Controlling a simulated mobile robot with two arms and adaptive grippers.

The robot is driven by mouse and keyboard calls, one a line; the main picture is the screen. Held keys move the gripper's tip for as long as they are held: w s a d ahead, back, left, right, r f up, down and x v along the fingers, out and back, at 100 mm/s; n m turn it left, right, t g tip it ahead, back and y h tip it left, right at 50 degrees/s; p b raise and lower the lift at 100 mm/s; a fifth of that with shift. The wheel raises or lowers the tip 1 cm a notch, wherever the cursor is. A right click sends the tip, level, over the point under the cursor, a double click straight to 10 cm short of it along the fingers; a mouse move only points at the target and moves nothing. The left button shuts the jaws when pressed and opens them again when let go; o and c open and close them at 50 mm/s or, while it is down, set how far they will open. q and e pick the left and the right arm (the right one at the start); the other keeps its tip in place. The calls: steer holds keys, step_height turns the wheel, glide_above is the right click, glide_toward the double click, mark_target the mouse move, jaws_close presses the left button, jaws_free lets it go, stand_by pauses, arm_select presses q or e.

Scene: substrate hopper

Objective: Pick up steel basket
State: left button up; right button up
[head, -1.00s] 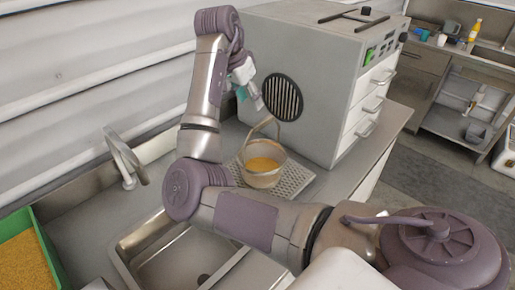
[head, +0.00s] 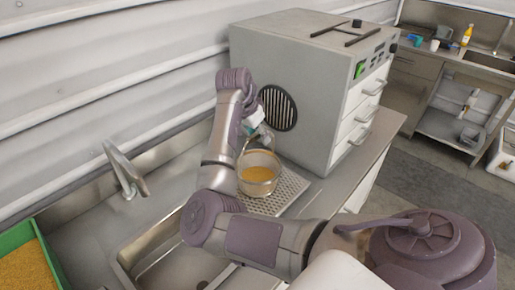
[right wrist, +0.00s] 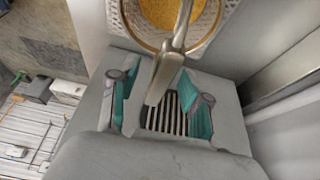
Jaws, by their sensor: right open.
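The steel basket (head: 259,188) holds yellow-orange grains and stands on a perforated drain plate beside the sink. My right gripper (head: 262,138) is just above the basket, at the handle. In the right wrist view the two teal-padded fingers (right wrist: 160,98) are spread, with the steel handle (right wrist: 172,62) running between them. The basket's rim and grains (right wrist: 160,14) show at the top of that view. My left gripper is not in view.
The grey box-shaped machine (head: 305,65) with a round vent and white drawers stands right behind the basket. The sink (head: 165,262), its faucet (head: 125,170) and a green tray of grains (head: 22,240) are to the left. The ribbed wall runs behind.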

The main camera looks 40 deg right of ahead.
jaws_close()
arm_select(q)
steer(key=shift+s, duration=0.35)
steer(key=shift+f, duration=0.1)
arm_select(e)
steer(key=shift+r, duration=0.25)
